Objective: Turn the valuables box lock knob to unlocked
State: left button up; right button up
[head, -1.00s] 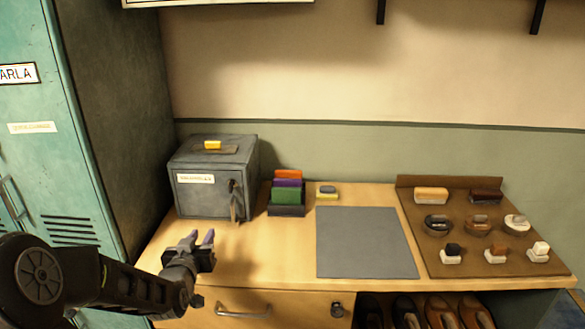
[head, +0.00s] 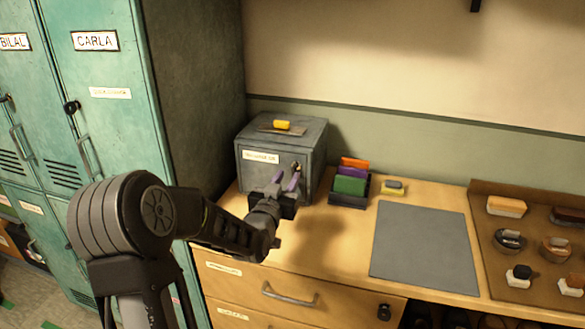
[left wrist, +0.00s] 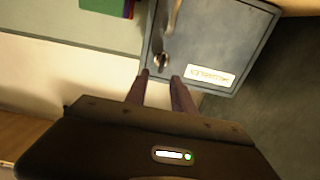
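The valuables box (head: 250,178) is a grey metal box with a labelled front door, standing on the wooden counter. Its small lock knob (head: 296,165) is on the right part of the door. My left gripper (head: 286,180) is in front of the door, open, with its two purple-grey fingers pointing at the knob. In the left wrist view, which is upside down, the knob (left wrist: 161,61) shows just beyond and between the fingertips (left wrist: 160,76); I cannot tell whether they touch it. A door handle (left wrist: 173,16) shows close by the knob. My right gripper is not in view.
A yellow-handled brush (head: 283,125) lies on the box top. A rack with coloured folders (head: 350,185) stands right of the box. A grey mat (head: 425,240) and a brown tray of brushes (head: 480,225) lie further right. Teal lockers (head: 110,120) stand left.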

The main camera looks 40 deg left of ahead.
aim_at(292, 169)
pick_arm(q)
jog(key=p+x, duration=0.1)
jog(key=x, duration=0.4)
jog(key=shift+w+a, duration=0.1)
grip_shut()
dwell(0.5)
